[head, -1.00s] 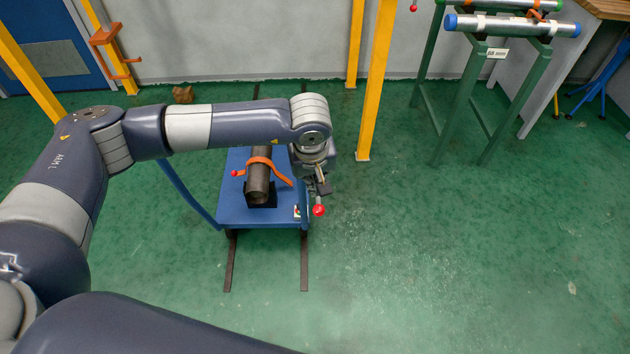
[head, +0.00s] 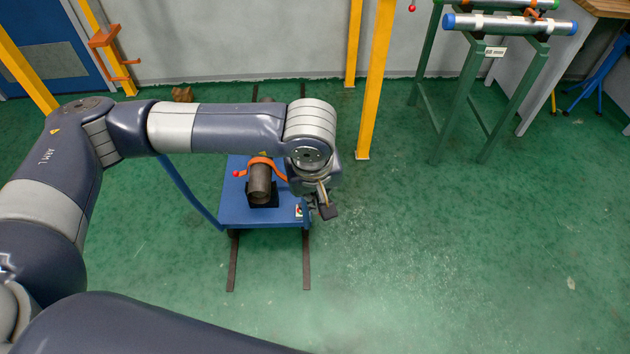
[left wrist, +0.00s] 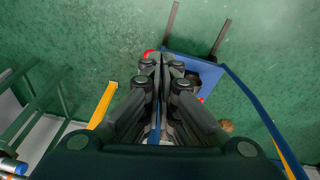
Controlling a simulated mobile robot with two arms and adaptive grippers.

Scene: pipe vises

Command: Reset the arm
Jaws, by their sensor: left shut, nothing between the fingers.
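My left arm reaches in from the left in the head view, above a blue cart (head: 232,212). My left gripper (head: 327,210) points down by the cart's right edge, shut and empty. In the left wrist view its fingers (left wrist: 163,62) are together. A dark pipe (head: 260,183) lies in a black cradle on the cart, with an orange clamp handle (head: 266,162) across it. My right gripper is not in view.
A green stand (head: 478,100) carries a silver pipe with blue ends (head: 510,24) at the upper right. A yellow post (head: 375,80) stands behind the cart. Dark rails (head: 306,262) run along the floor. The green floor at right is open.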

